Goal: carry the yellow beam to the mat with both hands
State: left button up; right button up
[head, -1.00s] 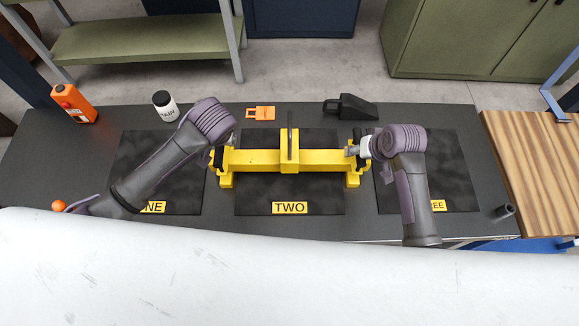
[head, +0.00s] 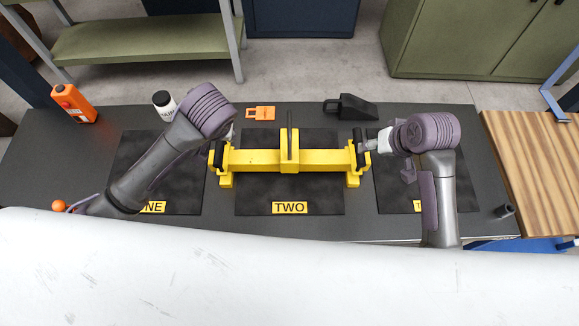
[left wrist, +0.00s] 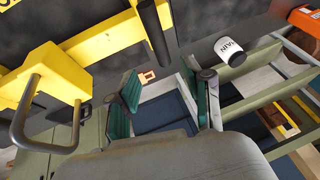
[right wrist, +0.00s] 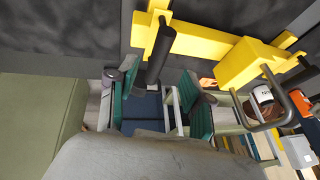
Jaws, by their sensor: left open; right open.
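The yellow beam (head: 255,161) rests on the mat labelled TWO (head: 290,195). It has a raised middle block with a hoop and an upright black handle at each end. My left gripper (head: 228,138) is open beside the left handle (head: 218,154); the left wrist view shows that handle (left wrist: 152,30) in front of the spread green fingers (left wrist: 165,92). My right gripper (head: 367,147) is open at the right handle (head: 359,143); the right wrist view shows that handle (right wrist: 160,50) in front of and between its fingers (right wrist: 160,95). Contact cannot be told.
Mat ONE (head: 180,195) and mat THREE (head: 450,185) lie either side, partly under my arms. A wooden top (head: 535,165) stands at right.

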jog(key=shift+v, duration=1.55)
